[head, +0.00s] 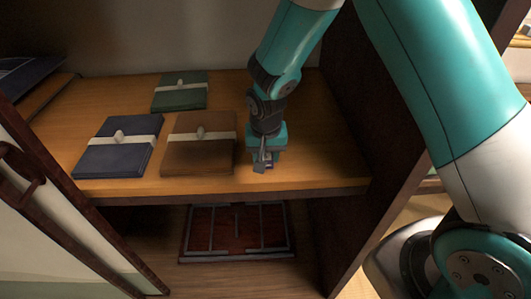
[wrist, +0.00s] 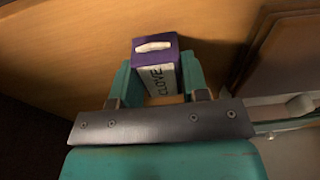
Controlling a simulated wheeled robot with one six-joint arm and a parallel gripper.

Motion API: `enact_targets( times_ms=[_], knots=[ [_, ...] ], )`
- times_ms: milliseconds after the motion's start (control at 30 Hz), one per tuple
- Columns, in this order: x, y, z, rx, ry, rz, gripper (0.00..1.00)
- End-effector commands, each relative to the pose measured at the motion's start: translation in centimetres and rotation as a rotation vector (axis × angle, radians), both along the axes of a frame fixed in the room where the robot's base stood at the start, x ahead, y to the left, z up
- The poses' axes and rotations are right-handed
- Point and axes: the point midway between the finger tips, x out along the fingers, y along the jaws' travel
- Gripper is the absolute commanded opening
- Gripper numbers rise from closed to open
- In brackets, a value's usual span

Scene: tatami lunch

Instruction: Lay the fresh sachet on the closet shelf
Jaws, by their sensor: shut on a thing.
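The sachet (wrist: 156,68) is a small purple packet with a white label reading "CLOVE" and a pale tab on top. My gripper (wrist: 156,82) is shut on it, with one finger on each side, in the wrist view. In the head view my gripper (head: 264,160) points down over the front right part of the wooden closet shelf (head: 310,160), near its front edge. The sachet is mostly hidden there behind the fingers. I cannot tell whether it touches the shelf.
A brown wrapped bundle (head: 200,155) lies just left of my gripper, a dark blue one (head: 105,158) farther left, a green one (head: 180,98) behind. A dark side wall (head: 355,110) bounds the right. A red-brown latticed panel (head: 238,243) lies below. The shelf's right part is bare.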

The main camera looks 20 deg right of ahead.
Motion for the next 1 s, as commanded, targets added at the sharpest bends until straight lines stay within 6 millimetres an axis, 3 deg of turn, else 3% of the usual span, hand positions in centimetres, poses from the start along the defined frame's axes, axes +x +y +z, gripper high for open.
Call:
enact_targets(
  times_ms=[233, 267, 367, 733, 1000],
  knots=[
    [0.0, 0.0, -0.3, 0.000, 0.000, 0.000, 0.20],
    [0.0, 0.0, -0.2, 0.000, -0.001, 0.000, 0.46],
    [0.0, 0.0, -0.1, 0.000, 0.000, 0.000, 0.67],
    [0.0, 0.0, 0.7, 0.000, -0.003, 0.000, 0.67],
    [-0.6, 0.3, 6.0, 0.001, -0.006, 0.000, 0.67]
  ],
)
